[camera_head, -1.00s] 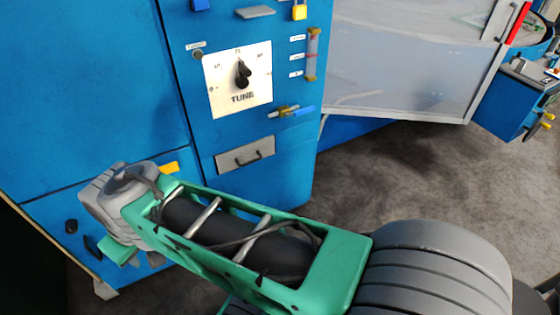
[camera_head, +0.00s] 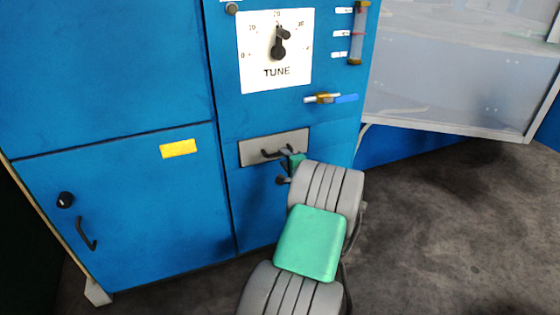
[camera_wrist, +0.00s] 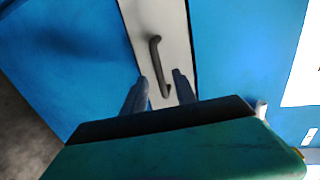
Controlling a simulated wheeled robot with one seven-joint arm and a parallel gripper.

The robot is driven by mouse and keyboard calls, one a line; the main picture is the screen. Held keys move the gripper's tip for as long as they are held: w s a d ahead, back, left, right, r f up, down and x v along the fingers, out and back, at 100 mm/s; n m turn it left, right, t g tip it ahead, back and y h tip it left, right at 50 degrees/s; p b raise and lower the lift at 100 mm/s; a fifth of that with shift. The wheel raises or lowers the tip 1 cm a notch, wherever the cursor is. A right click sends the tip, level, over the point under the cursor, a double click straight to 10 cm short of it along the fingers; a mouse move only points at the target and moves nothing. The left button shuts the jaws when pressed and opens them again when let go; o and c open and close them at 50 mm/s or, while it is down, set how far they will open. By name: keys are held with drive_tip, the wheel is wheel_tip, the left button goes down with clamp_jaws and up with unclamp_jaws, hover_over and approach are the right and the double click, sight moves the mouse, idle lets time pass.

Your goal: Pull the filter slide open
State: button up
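The filter slide (camera_head: 250,151) is a grey plate with a dark bar handle, set in the blue cabinet below the TUNE dial. In the wrist view the plate (camera_wrist: 178,22) runs down from the top and its handle (camera_wrist: 155,55) stands out from it. My gripper (camera_wrist: 157,88) is open, with one finger on each side of the handle's lower end. I cannot tell whether either finger touches the handle. In the head view my gripper (camera_head: 284,166) is at the slide's front, partly hidden by my wrist. The slide looks flush with the cabinet face.
The TUNE dial (camera_head: 279,48) is above the slide. A cabinet door with a black handle (camera_head: 86,234) is at left. A translucent panel (camera_head: 450,75) stands at right, above open grey floor.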

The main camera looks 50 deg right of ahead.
sight(269, 138)
drive_tip(key=x, duration=0.5)
drive_tip(key=shift+b, duration=0.35)
drive_tip(key=shift+s, duration=0.1)
drive_tip(key=shift+c, duration=0.3)
clamp_jaws()
idle(0.5)
